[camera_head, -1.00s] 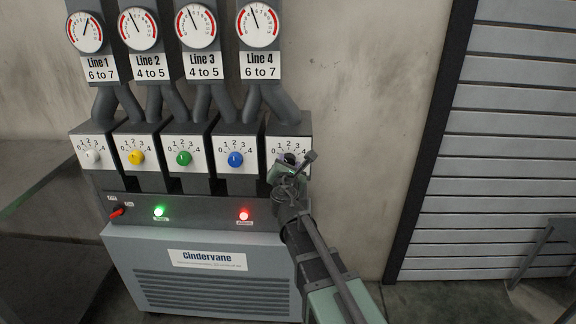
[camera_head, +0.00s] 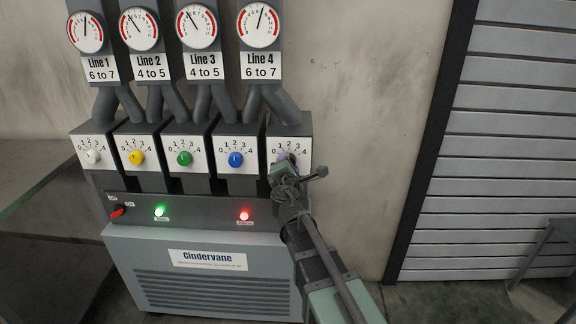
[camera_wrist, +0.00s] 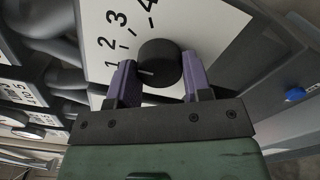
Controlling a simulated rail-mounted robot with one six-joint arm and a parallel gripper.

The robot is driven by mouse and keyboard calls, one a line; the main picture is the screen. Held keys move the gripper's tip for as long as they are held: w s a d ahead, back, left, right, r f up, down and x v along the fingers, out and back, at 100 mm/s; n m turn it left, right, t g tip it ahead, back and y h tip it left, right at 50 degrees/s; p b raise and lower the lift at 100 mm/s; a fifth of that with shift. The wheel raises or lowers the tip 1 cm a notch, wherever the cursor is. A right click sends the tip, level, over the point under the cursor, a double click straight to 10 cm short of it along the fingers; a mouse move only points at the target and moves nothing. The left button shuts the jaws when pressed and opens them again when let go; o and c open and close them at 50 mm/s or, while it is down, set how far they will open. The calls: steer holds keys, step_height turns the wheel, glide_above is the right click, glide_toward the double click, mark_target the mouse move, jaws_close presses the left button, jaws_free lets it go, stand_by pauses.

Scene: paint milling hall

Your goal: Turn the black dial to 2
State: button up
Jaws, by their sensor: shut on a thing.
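The black dial (camera_wrist: 158,62) sits on the rightmost white scale plate (camera_head: 304,152), numbered 0 to 4. In the wrist view its short white mark is on the left side of the knob, roughly toward the 1; the exact setting is hard to read. My gripper (camera_wrist: 160,78) has its two purple fingers on either side of the knob, shut on it. In the head view my gripper (camera_head: 285,161) covers most of the dial.
White (camera_head: 93,156), yellow (camera_head: 137,158), green (camera_head: 184,158) and blue (camera_head: 236,159) dials stand in a row to the left. Below them are a red switch (camera_head: 117,212), a lit green lamp (camera_head: 159,211) and a lit red lamp (camera_head: 244,216). Line 4's gauge (camera_head: 259,25) is above.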

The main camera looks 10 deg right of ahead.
steer(key=o, duration=0.9)
steer(key=v, duration=1.1)
